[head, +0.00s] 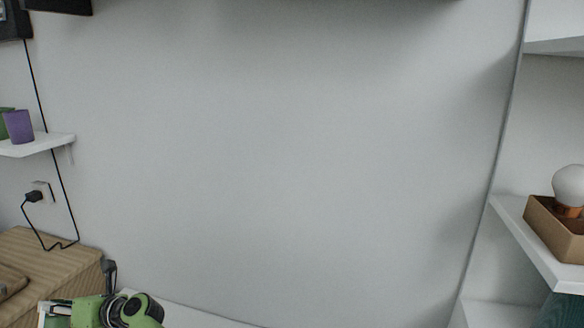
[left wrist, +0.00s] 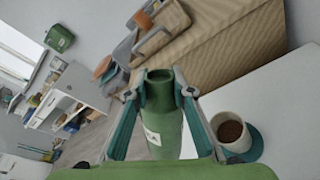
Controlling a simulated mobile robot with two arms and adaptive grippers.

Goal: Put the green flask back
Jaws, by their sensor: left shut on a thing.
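In the left wrist view the green flask (left wrist: 163,118) stands between the two teal fingers of my left gripper (left wrist: 158,88). The gripper is shut on it, with one finger along each side. The flask has a dark open mouth and a small white label on its side. In the head view only a green part of my left arm (head: 142,308) shows clearly at the bottom left. I cannot make out the flask there. My right gripper is in neither view.
A white cup (left wrist: 226,124) with brown contents stands on a teal saucer (left wrist: 256,146), right of the flask on a white surface. A ribbed wooden box (head: 70,258) is at the left. A purple cup (head: 19,127) stands on a small wall shelf (head: 45,143). Shelves with a bulb in a box (head: 548,230) are at the right.

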